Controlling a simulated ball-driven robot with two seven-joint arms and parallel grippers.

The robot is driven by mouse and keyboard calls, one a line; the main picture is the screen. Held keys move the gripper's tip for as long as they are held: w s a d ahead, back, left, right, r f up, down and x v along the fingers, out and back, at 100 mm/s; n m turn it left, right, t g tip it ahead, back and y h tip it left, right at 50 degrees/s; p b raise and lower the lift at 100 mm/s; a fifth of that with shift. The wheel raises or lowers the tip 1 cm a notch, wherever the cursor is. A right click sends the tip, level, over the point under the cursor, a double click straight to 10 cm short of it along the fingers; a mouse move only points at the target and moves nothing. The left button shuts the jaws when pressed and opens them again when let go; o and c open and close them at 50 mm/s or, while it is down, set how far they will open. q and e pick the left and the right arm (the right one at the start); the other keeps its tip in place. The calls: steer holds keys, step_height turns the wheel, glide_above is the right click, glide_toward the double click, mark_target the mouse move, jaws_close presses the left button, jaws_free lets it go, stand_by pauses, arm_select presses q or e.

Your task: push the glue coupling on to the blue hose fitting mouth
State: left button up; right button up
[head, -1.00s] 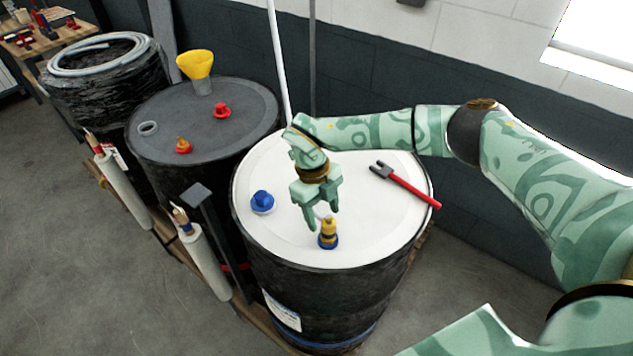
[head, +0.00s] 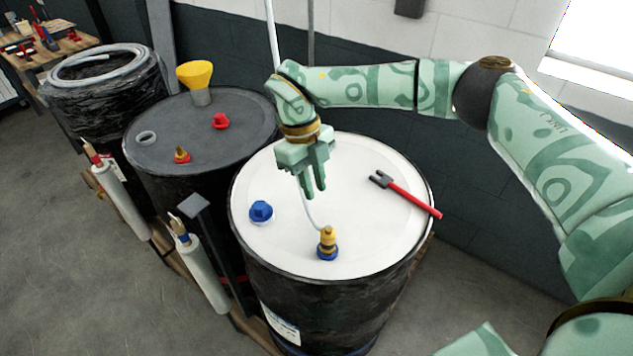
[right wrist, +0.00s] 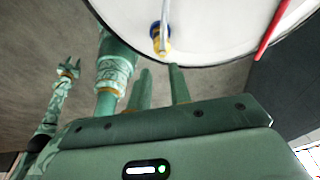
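The brass-yellow glue coupling (head: 327,236) stands upright on the blue hose fitting (head: 327,253) near the front of the white drum lid (head: 375,235). I see no clear gap between them, but how deep the coupling sits is too small to tell. A thin pale hose (head: 310,213) runs from the coupling up toward my right gripper (head: 315,192). That gripper is above and behind the coupling, clear of it, with its fingers apart. The coupling also shows beyond the fingertips in the right wrist view (right wrist: 161,36). My left gripper (right wrist: 70,66) shows small in that view, fingers apart.
A blue cap (head: 261,211) lies on the lid's left, and a red-handled tool (head: 408,195) on its right. A dark drum (head: 200,130) at left carries a yellow funnel (head: 195,74), red caps and a grey ring. Glue tubes (head: 200,270) hang at its front.

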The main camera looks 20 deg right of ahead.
mark_target(329, 228)
steer(key=shift+m+y, duration=0.5)
steer(key=shift+m, duration=0.2)
steer(key=s+f+p, duration=0.1)
steer(key=s+d+f+p, duration=0.1)
steer(key=s, duration=0.1)
steer(key=s+d+f+p, duration=0.1)
steer(key=s, duration=0.1)
steer(key=shift+s+f, duration=0.15)
steer(key=shift+s, duration=0.1)
jaws_close()
steer(key=r+m+t, duration=0.1)
steer(key=w+m+t, duration=0.1)
steer(key=m, duration=0.1)
steer(key=shift+r+t, duration=0.35)
steer(key=shift+t, duration=0.05)
steer(key=shift+w+a+m, duration=0.15)
steer(key=shift+w+m, duration=0.1)
steer(key=shift+m, duration=0.25)
steer(key=shift+w+f, duration=0.1)
steer(key=shift+f, duration=0.2)
step_height(329, 228, down, 5)
steer(key=b, duration=0.4)
steer(key=shift+f+b, duration=0.3)
steer(key=shift+b, duration=0.2)
steer(key=shift+r, duration=0.1)
